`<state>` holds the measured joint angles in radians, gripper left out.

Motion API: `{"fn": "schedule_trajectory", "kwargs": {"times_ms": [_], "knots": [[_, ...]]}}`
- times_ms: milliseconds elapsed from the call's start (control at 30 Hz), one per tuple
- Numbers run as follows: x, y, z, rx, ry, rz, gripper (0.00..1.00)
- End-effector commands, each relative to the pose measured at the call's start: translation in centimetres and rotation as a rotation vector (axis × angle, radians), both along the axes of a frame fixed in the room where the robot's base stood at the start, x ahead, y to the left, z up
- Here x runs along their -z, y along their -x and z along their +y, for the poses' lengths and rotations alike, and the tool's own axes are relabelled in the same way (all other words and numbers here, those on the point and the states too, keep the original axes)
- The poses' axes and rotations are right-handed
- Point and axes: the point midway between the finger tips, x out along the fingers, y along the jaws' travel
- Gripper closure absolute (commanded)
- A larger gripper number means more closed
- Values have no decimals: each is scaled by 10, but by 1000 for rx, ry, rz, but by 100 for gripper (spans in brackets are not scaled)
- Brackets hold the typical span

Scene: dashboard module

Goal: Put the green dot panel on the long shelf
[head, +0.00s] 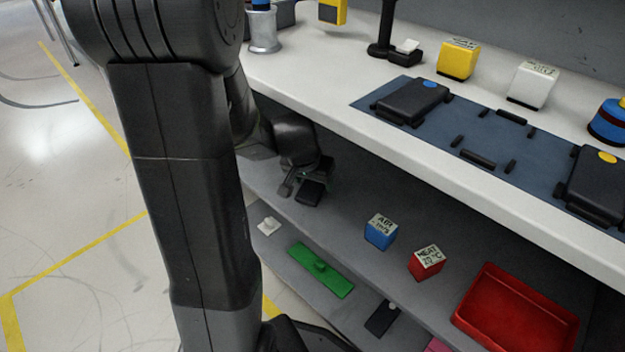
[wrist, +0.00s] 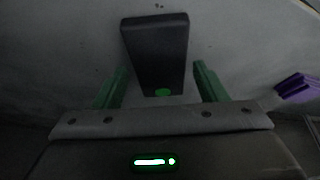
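The green dot panel is a flat black block, and in the wrist view it (wrist: 155,50) rests on a grey surface with its green dot toward me. My gripper (wrist: 160,68) is open, with its green fingers on either side of the panel's near end and a narrow gap showing at each side. In the head view my gripper (head: 308,180) is low under the counter, over the grey shelf (head: 345,210), with the black panel (head: 311,193) at its fingers. The dot is not clear there. I cannot tell which level is the long shelf.
A blue cube (head: 380,231), a red cube (head: 427,262) and a red tray (head: 515,312) are to the right. A green plate (head: 320,270) lies lower. The white counter (head: 440,165) overhangs, carrying a blue-dot panel (head: 412,100) and a yellow-dot panel (head: 598,180) on a mat.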

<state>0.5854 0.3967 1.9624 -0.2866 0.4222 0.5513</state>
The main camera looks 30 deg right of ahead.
Motion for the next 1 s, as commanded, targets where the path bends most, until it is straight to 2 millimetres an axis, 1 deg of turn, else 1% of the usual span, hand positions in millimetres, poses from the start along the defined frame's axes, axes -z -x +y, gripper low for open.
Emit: {"fn": "schedule_trajectory", "kwargs": {"times_ms": [367,467,567,600,633,667,700,900,1000], "knots": [[-2,0,0,0,0,0,26],[-9,0,0,0,0,0,26],[-19,0,0,0,0,0,26],[-28,2,3,0,1,-2,26],[-33,4,5,-1,1,-2,26],[-26,10,13,-1,-1,1,26],[-24,16,20,-3,0,2,26],[-23,45,56,-4,1,0,26],[-23,56,71,-4,1,-2,26]]}}
